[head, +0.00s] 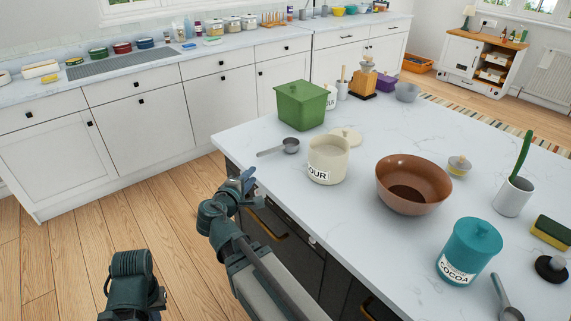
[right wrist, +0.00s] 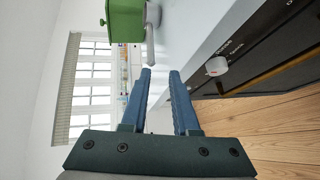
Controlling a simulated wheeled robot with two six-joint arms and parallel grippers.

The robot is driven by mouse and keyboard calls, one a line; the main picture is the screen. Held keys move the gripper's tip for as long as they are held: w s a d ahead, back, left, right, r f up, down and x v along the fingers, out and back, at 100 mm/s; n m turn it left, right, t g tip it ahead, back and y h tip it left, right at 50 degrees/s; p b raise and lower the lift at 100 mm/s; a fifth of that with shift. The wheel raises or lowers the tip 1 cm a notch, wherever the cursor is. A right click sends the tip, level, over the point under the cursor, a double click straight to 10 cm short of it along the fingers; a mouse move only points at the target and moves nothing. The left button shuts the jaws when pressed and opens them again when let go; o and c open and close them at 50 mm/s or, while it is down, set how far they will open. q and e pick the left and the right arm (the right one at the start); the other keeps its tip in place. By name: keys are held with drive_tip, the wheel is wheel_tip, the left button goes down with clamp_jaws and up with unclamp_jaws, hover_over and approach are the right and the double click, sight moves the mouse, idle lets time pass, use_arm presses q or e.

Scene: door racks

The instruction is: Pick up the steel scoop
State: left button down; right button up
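The steel scoop (head: 290,146) lies on the white marble counter near its left edge, with its handle pointing left. In the right wrist view the scoop's handle (right wrist: 150,50) shows just beyond the fingertips, and its bowl is partly out of clear sight beside the green box. My right gripper (head: 245,182) is at the counter's edge, in front of and to the left of the scoop. In the right wrist view its two blue fingers (right wrist: 160,76) are apart with nothing between them. A left arm part shows at the lower left, but its gripper does not.
A green lidded box (head: 301,105) stands behind the scoop and an open flour canister (head: 328,160) to its right. A brown bowl (head: 412,185) and teal cocoa canister (head: 470,252) stand farther right. Another grey scoop (head: 507,308) lies at the lower right. Dark drawers (head: 275,228) are under the counter.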

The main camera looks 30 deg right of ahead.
drive_tip(key=d+n, duration=0.1)
use_arm(q)
wheel_tip(320, 180, down, 3)
drive_tip(key=shift+b, duration=0.95)
use_arm(e)
drive_tip(key=t, duration=0.1)
approach(267, 154)
drive_tip(key=shift+h, duration=0.4)
drive_tip(key=x, duration=0.4)
drive_tip(key=shift+w+d+f, duration=0.2)
drive_tip(key=shift+w, duration=0.1)
drive_tip(key=b+x, duration=0.1)
drive_tip(key=x, duration=0.4)
drive_tip(key=shift+w+f, duration=0.1)
use_arm(q)
drive_tip(key=shift+f, duration=0.45)
use_arm(e)
clamp_jaws()
